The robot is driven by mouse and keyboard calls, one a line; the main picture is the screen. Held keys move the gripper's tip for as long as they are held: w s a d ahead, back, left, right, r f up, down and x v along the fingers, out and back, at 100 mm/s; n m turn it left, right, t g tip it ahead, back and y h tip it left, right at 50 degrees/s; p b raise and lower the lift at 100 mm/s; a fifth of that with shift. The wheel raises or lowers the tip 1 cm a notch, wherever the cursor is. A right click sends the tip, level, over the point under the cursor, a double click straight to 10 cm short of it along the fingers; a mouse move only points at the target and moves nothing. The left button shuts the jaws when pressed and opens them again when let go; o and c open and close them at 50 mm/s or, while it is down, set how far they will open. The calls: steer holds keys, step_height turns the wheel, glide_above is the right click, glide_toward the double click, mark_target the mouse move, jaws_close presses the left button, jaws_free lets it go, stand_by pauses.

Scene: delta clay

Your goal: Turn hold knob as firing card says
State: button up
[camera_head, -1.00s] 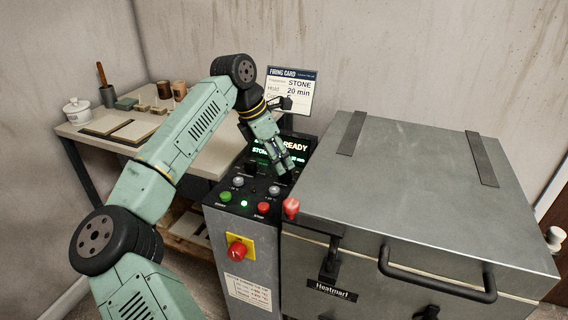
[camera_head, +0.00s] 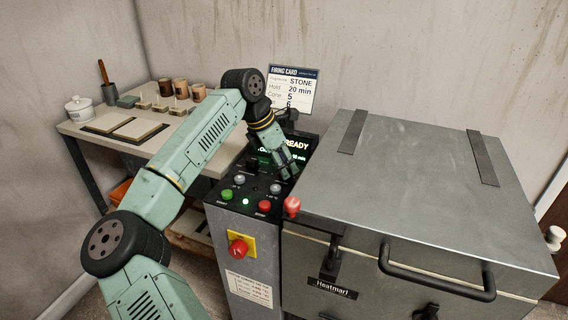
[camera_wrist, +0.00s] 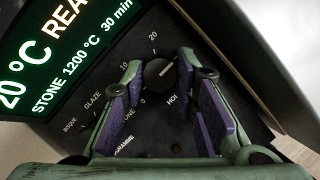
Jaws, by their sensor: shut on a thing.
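The hold knob (camera_wrist: 158,77) is a dark round knob with a light pointer mark, on the black control panel. My gripper (camera_wrist: 160,62) is shut on it, one finger at each side. In the head view my gripper (camera_head: 289,172) reaches down to the panel and hides the knob. The scale shows 0, 10 and 20; part of it is hidden behind the fingers. The firing card (camera_head: 301,84) stands behind the panel and reads STONE, Hold 20 min. The display (camera_wrist: 65,65) reads STONE 1200 °C 30 min.
The grey kiln (camera_head: 420,180) with a handle stands right of the panel. A red-tipped lever (camera_head: 292,206), a green button (camera_head: 227,194) and a red stop button (camera_head: 238,249) are close by. A table (camera_head: 215,155) with cups and tiles stands left.

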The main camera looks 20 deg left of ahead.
jaws_close()
steer(key=shift+f+n+b, duration=0.15)
steer(key=shift+n+b, duration=0.25)
steer(key=shift+b, duration=0.1)
steer(key=n+y+b, duration=0.1)
steer(key=n+b, duration=0.2)
steer(key=shift+s+d+f+t, duration=0.1)
steer(key=shift+t, duration=0.2)
steer(key=n+y+b, duration=0.2)
steer(key=n+b, duration=0.2)
steer(key=shift+t, duration=0.3)
steer(key=shift+d+n+y+b, duration=0.15)
steer(key=shift+n+y+b, duration=0.55)
steer(key=shift+n+b, duration=0.95)
steer(key=shift+r+n+p, duration=0.2)
steer(key=shift+n+p, duration=0.1)
steer(key=shift+n, duration=0.15)
